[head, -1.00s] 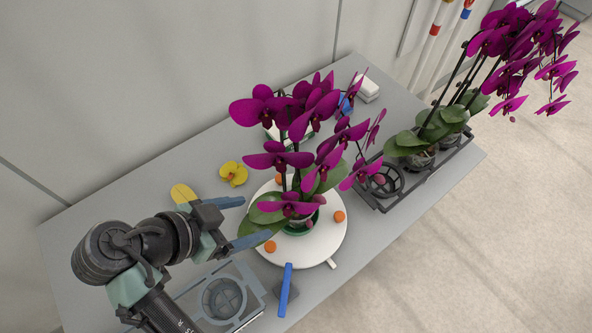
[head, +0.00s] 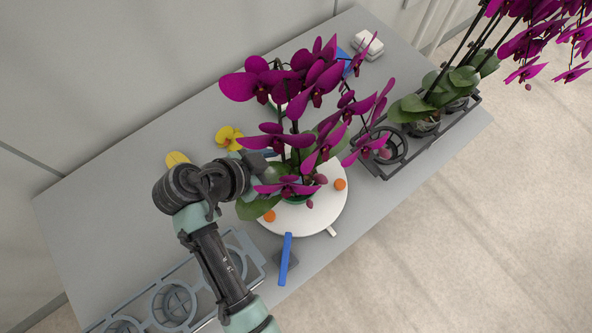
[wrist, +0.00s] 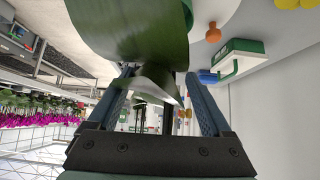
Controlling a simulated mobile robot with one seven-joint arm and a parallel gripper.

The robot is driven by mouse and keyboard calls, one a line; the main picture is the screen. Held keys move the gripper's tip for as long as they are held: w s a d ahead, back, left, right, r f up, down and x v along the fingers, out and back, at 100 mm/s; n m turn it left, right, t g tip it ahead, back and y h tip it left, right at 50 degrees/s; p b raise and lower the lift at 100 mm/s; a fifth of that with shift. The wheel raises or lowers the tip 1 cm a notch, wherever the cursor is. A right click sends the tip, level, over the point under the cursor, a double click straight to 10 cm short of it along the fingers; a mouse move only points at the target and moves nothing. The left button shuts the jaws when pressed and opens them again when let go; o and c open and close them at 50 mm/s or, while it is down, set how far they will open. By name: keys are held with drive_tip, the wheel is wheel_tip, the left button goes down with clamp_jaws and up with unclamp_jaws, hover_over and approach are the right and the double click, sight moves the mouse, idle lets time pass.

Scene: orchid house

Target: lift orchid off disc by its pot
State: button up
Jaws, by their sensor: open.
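The orchid with magenta flowers (head: 313,77) stands on the white round disc (head: 329,211). Its green pot (head: 300,200) is mostly hidden by flowers and leaves in the head view. My gripper (head: 270,168) is open at the plant's left side, over the disc's left part, its fingertips partly hidden by blooms. In the wrist view, both fingers of my gripper (wrist: 162,103) are spread apart, and a broad green leaf (wrist: 130,35) fills the space ahead and reaches between them. I cannot tell whether the fingers surround the pot.
A black rack (head: 385,165) with more orchids stands at right. A grey rack (head: 178,302) with round holders is at front left. A blue-handled tool (head: 286,258) lies in front.

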sight(289, 166)
drive_tip(key=shift+x, duration=1.55)
drive_tip(key=shift+c, duration=0.3)
clamp_jaws()
drive_tip(key=shift+r, duration=0.1)
